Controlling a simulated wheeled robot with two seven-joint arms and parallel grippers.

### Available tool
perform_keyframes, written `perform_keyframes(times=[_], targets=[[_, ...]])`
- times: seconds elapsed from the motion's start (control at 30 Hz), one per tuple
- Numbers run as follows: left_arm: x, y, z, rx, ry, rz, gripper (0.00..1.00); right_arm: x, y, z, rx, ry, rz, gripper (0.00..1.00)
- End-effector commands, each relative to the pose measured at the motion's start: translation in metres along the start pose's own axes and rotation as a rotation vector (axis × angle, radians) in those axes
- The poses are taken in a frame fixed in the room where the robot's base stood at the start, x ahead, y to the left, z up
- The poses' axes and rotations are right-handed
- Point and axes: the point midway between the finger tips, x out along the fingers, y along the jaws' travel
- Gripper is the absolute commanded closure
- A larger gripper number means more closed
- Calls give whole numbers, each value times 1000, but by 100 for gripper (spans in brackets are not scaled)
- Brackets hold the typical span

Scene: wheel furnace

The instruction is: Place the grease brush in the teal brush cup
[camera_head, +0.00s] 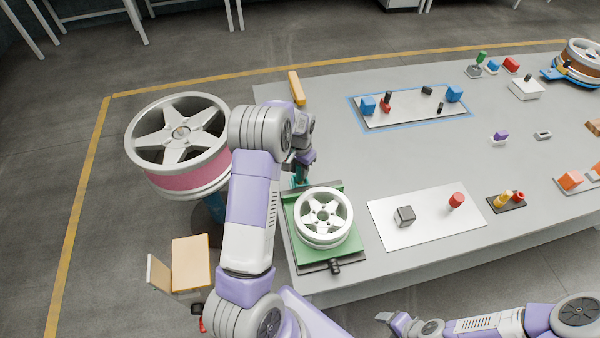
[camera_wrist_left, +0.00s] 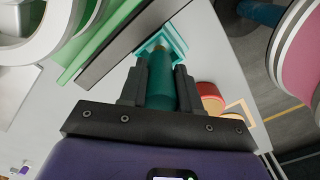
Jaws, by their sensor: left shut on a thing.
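My left gripper (camera_head: 304,161) is over the left end of the table, just behind the green wheel fixture. In the left wrist view, its two dark fingers (camera_wrist_left: 160,74) are shut on the dark green cylindrical handle of the grease brush (camera_wrist_left: 161,92). The teal brush cup (camera_wrist_left: 178,38), with a square rim, lies straight beyond the fingers. The brush's far end overlaps the cup's opening; how deep it sits is hidden. A bit of teal cup shows below the gripper in the head view (camera_head: 300,175). My right gripper (camera_head: 396,323) is low at the front, its jaws unclear.
A silver wheel (camera_head: 323,216) sits on the green fixture (camera_head: 297,249) close in front of the left gripper. A large pink-banded wheel (camera_head: 178,180) stands to the left.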

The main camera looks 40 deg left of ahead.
Motion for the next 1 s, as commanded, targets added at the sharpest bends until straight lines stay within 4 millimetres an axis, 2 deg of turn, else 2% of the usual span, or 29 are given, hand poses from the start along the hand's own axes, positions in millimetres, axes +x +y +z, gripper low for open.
perform_keyframes(times=[0.03, 0.1, 0.47, 0.5, 0.67, 1.0], targets=[[10, 0, 1, 0, -4, 1, 98, 2, 0, 0, 0, 0, 0, 36], [18, 0, 0, 1, -3, 1, 98, 2, 1, 0, 0, 0, 0, 36], [23, 0, 0, 1, 0, 0, 98, 5, 2, 0, 0, 0, 0, 36], [24, 0, 0, 1, 0, 0, 66, 5, 2, 0, 0, 0, 0, 36], [22, 0, 0, 1, 0, 0, 42, 4, 2, 0, 0, 0, 0, 36], [19, 0, 0, 1, 0, 0, 42, 2, 0, 0, 0, 0, 0, 36]])
